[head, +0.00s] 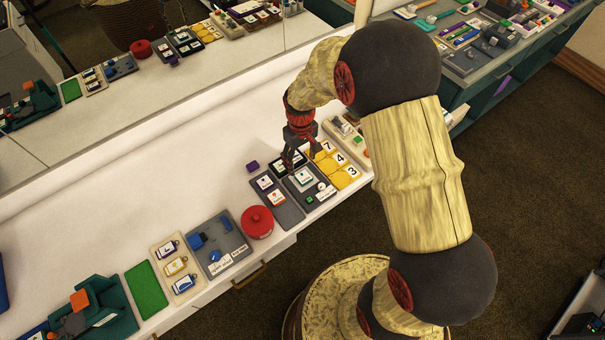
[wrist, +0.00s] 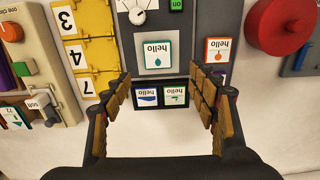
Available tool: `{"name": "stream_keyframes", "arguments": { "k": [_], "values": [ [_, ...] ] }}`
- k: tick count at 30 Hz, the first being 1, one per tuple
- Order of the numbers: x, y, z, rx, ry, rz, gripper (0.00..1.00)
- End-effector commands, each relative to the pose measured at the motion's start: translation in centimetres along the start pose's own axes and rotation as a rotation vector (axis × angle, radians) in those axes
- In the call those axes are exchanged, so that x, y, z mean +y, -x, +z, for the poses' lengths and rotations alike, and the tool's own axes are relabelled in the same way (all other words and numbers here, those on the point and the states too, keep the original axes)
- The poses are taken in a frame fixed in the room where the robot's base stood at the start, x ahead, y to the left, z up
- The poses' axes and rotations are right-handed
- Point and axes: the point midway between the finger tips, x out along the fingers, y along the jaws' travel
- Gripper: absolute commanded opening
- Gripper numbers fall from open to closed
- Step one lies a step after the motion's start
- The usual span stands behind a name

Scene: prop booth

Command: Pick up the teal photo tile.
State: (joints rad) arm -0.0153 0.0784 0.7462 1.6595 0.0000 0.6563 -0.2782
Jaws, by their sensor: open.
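A white tile marked "hello" with a teal drop (wrist: 157,47) lies on a grey board just beyond my fingertips in the wrist view; it also shows in the head view (head: 304,176). A small black tray holds two more "hello" tiles, one with a blue mark (wrist: 147,97) and one with a small teal-green mark (wrist: 174,98). My gripper (wrist: 161,88) is open and empty, its fingers on either side of the black tray in the picture. In the head view my gripper (head: 293,160) hangs over the tray and partly hides it. I cannot tell its exact height.
An orange-marked tile (wrist: 218,49) lies on the neighbouring dark board. Yellow numbered tiles (head: 340,170) and a round red pot (head: 257,222) stand either side of the boards. A small purple block (head: 253,167) lies behind them. The white counter behind (head: 190,160) is largely clear.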

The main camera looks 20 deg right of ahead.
Motion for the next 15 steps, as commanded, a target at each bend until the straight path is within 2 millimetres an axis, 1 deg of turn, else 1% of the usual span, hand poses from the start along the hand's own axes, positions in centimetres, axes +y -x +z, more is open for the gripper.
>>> {"name": "stream_keyframes", "arguments": {
  "k": [7,13,15],
  "values": [
    [0.0,-2.4,0.3,-0.002,0.022,-0.001,0.59],
    [0.1,-3.8,0.6,-0.002,0.021,-0.001,0.59],
    [0.3,-4.6,0.8,-0.002,0.02,-0.001,0.59]
  ]
}}
